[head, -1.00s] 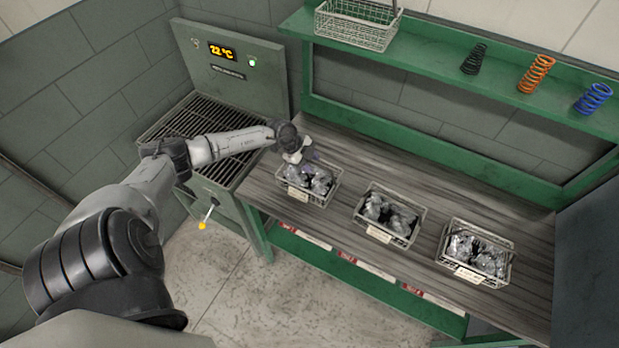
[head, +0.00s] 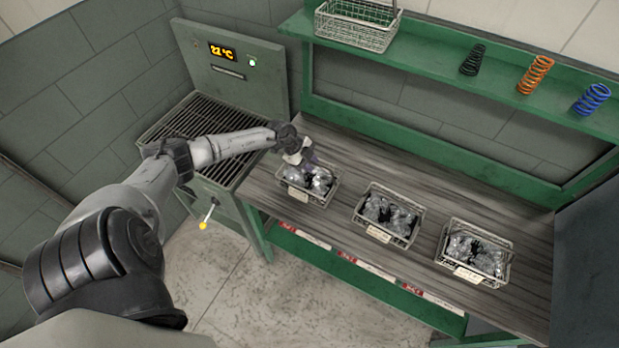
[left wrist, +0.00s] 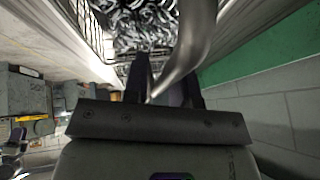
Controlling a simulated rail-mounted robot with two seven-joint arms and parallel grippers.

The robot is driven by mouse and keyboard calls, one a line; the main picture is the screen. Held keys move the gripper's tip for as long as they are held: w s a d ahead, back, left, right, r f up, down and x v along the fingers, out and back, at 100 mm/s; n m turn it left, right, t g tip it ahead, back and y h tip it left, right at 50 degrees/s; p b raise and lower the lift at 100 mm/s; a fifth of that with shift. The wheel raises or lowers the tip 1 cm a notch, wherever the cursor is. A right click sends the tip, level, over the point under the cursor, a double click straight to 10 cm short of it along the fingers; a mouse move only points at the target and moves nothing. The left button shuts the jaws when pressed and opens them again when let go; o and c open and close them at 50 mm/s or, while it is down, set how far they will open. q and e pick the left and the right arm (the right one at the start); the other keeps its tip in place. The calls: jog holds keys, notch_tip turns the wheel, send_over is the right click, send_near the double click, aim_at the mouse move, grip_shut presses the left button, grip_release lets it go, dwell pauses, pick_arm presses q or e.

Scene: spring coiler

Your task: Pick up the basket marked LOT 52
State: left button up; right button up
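Three wire baskets with handles stand in a row on the bench: a left basket (head: 322,199), a middle basket (head: 416,237) and a right basket (head: 507,279). Each has a pale front tag, too small to read, so I cannot tell which is LOT 52. My left gripper (head: 299,160) is at the top of the left basket. In the left wrist view, the dark fingers of the left gripper (left wrist: 166,75) stand apart, with a curved metal bar (left wrist: 199,35), apparently the handle, crossing the gap. Basket contents (left wrist: 140,25) show beyond. My right gripper is out of view.
Another wire basket (head: 355,38) stands on the green shelf (head: 435,48), with a black spring (head: 473,60), an orange spring (head: 535,75) and a blue spring (head: 592,98). A machine with a grate and a 22 °C display (head: 222,52) stands left of the bench (head: 350,160).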

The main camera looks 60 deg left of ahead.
pick_arm(q)
grip_shut()
dwell(0.9)
